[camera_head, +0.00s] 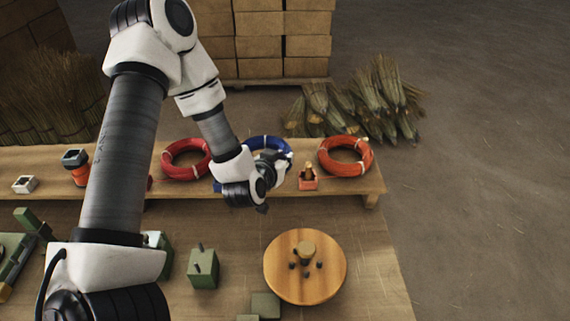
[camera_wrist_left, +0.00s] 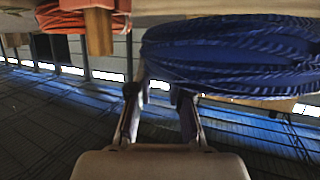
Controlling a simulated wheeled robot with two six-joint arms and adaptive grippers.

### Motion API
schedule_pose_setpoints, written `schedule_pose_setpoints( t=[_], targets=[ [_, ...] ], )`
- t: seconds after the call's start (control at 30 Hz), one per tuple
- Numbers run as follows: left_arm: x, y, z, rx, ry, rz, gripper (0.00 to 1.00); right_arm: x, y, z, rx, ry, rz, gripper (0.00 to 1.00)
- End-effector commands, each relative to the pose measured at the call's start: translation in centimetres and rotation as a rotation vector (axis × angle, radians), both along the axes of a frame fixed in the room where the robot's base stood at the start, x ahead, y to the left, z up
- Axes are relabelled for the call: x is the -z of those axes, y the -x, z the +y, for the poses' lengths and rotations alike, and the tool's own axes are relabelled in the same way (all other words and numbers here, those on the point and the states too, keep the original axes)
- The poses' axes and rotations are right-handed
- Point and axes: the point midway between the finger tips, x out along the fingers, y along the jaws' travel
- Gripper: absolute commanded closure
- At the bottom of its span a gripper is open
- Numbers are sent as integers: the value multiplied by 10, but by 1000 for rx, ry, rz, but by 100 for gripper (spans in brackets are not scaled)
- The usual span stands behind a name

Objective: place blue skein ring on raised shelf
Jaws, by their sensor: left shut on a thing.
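The blue skein ring (camera_head: 257,143) is at the raised shelf (camera_head: 108,158), between the red and orange rings and partly hidden behind my left arm and gripper. My left gripper (camera_head: 278,160) is shut on the blue ring at its near right side. In the left wrist view the blue ring (camera_wrist_left: 235,55) fills the upper right, just beyond the fingers of my left gripper (camera_wrist_left: 160,95). I cannot tell whether the ring rests on the shelf. My right gripper is not in view.
On the shelf, a red ring (camera_head: 183,174) lies left and an orange ring (camera_head: 358,168) right. A small orange-based object (camera_head: 308,180) stands close right of my gripper. A round wooden disc (camera_head: 285,270) and green blocks (camera_head: 203,270) are on the lower table.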

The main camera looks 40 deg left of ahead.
Motion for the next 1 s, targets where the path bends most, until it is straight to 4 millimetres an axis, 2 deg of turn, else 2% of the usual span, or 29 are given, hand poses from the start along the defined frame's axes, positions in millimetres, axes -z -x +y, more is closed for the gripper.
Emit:
schedule_pose_setpoints(
  t=[0.03, 0.2, 0.43, 0.63, 0.67, 0.7, 0.73, 1.0],
  targets=[
    [-4, -11, 7, -2, -3, -1, 100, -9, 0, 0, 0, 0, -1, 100],
    [1, -37, 21, 0, -2, 1, 100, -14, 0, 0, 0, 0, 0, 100],
    [35, -39, 22, 2, -2, 5, 100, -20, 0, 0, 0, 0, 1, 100],
    [39, -39, 22, 1, 1, 1, 100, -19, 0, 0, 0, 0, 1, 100],
    [39, -39, 22, 0, 1, 2, 76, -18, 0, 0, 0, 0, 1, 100],
    [39, -39, 22, 0, 1, 2, 61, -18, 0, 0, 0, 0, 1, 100],
    [39, -39, 22, 0, 1, 2, 55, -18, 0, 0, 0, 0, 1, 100],
    [38, -39, 22, 0, 0, 1, 55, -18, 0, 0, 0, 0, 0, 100]
  ],
)
